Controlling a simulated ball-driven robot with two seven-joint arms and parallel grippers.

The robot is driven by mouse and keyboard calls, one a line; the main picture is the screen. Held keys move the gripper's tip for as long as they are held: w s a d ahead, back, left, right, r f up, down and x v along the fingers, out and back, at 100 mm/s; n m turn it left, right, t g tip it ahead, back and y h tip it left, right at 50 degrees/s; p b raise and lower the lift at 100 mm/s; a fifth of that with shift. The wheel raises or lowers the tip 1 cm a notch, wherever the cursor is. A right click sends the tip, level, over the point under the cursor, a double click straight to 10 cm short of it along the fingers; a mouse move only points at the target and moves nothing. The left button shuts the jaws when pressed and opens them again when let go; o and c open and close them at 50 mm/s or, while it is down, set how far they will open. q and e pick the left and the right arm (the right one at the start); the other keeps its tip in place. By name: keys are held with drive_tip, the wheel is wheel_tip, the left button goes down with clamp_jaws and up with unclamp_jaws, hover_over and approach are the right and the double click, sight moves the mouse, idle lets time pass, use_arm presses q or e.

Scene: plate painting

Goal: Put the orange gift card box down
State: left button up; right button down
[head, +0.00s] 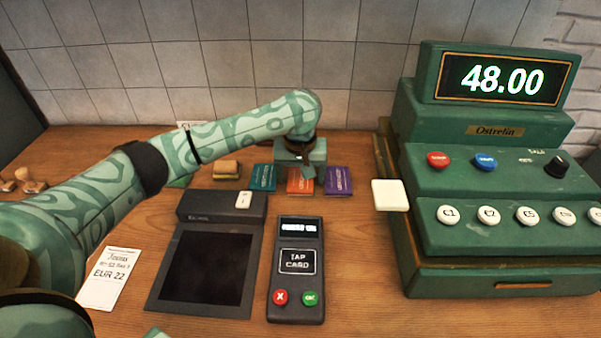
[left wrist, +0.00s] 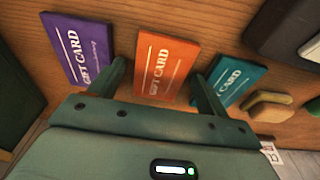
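The orange gift card box (head: 300,182) lies on the wooden counter between a teal gift card box (head: 263,178) and a purple one (head: 338,181). It also shows in the left wrist view (left wrist: 165,66), printed "GIFT CARD". My left gripper (head: 304,172) is over its far end. In the left wrist view the two fingers (left wrist: 160,88) stand apart, one on each side of the orange box, with visible gaps, so the gripper is open. My right gripper is not in view.
A card reader (head: 297,262) and a dark pad (head: 206,268) stand in front. The green cash register (head: 500,200) is at the right, with a cream plate (head: 390,195) at its side. A receipt (head: 108,280) lies at the left. A sponge-like block (head: 227,170) sits left of the teal box.

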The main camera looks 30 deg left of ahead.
sight(299, 185)
use_arm(q)
drive_tip(key=shift+r, duration=0.2)
wheel_tip(299, 185, up, 12)
drive_tip(key=s+p, duration=0.1)
drive_tip(key=p, duration=0.6)
drive_tip(key=shift+s+d+f, duration=0.15)
drive_tip(key=shift+s+d, duration=0.2)
drive_tip(key=shift+d, duration=0.05)
drive_tip(key=shift+a, duration=0.1)
